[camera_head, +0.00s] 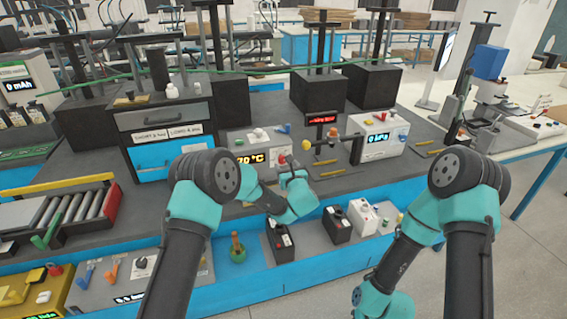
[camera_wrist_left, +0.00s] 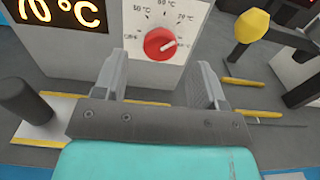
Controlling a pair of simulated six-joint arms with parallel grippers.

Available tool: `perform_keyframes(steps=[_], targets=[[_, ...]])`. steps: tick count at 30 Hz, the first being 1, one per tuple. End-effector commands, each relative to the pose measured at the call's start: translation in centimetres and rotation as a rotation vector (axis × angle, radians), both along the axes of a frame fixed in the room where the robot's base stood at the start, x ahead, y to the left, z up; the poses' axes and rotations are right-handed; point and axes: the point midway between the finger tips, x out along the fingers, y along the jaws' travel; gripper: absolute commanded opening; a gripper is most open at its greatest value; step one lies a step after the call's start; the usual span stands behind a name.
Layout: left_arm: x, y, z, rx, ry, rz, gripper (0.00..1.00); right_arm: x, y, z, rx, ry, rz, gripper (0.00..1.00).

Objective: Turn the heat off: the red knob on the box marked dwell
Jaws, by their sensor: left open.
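The red knob (camera_wrist_left: 160,43) is on the white front of the box (camera_wrist_left: 122,28) in the left wrist view. A pale mark shows on the knob's right side; temperature labels, 50 °C and 70 °C among them, ring it. The box's orange display (camera_wrist_left: 62,12) reads 70 °C. In the head view the box (camera_head: 232,141) stands on the grey bench; I cannot read "dwell" on it. My left gripper (camera_head: 287,172) is at the box's front. In the wrist view its open fingers (camera_wrist_left: 160,82) are spread below the knob, apart from it, with nothing between them. My right gripper is out of view.
A yellow-knobbed lever (camera_wrist_left: 252,25) stands right of the box. A dark post (camera_wrist_left: 25,100) is at the left. Black batteries (camera_head: 278,241) stand on the lower front shelf. A kPa box (camera_head: 387,130) stands further right.

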Motion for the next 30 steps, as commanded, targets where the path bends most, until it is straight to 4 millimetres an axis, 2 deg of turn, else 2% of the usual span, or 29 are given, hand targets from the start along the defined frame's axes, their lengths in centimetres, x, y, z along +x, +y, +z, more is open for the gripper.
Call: perform_keyframes(steps=[3,9,20,30], targets=[[1.8,0.6,0.0,0.000,-0.001,0.001,0.65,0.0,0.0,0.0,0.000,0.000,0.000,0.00],[3.5,1.1,0.0,0.000,0.000,0.000,0.65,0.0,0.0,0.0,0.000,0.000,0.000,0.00],[3.8,1.2,0.0,0.001,0.000,0.000,0.64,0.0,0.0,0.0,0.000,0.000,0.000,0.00],[3.8,1.2,0.0,0.001,0.000,0.000,0.31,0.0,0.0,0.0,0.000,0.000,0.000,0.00]])
